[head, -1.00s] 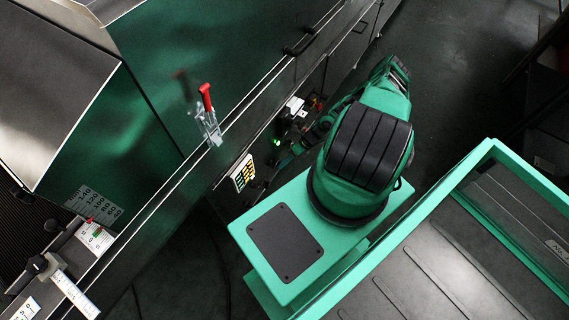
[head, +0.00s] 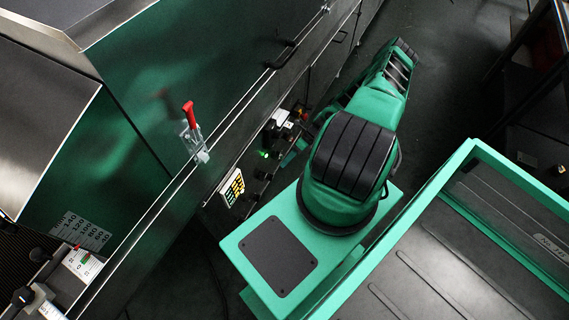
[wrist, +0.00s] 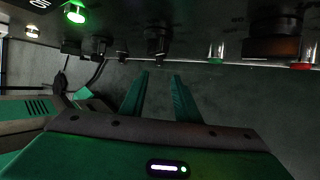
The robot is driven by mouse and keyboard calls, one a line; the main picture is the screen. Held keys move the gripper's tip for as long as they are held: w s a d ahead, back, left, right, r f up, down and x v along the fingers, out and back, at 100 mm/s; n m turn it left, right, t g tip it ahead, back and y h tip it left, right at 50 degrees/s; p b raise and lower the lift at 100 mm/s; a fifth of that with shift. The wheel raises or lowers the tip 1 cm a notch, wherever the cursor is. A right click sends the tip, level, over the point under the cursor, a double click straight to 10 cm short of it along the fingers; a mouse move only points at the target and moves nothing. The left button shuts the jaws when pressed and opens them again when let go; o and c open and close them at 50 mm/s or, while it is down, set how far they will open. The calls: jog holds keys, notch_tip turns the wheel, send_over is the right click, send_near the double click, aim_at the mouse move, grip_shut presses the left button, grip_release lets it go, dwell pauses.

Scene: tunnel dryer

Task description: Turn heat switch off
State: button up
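The dryer's control panel shows in the head view with a lit green lamp (head: 263,154) and several dark knobs beside it. In the wrist view the green lamp (wrist: 75,13) glows at the upper left. A black switch (wrist: 158,42) sticks out from the panel just beyond my fingertips. Other black switches (wrist: 100,45) are to its left. I cannot read a heat label on any of them. My gripper (wrist: 160,75) has its two green fingers apart with nothing between them, pointing at the panel. In the head view my arm hides the gripper.
In the wrist view a green button (wrist: 217,52), a large black knob (wrist: 272,42) and a red button (wrist: 303,66) are to the right. Cables (wrist: 92,75) hang at the left. In the head view a red-handled clamp (head: 190,125) stands on the dryer's side.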

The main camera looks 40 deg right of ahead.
aim_at(270, 177)
jog(key=w+a+f+y, duration=0.1)
jog(key=w+a+f, duration=0.1)
jog(key=a+f, duration=0.4)
notch_tip(270, 177, down, 2)
jog(key=shift+a+f, duration=0.25)
jog(key=shift+a, duration=0.05)
dwell(0.8)
jog(key=c, duration=0.7)
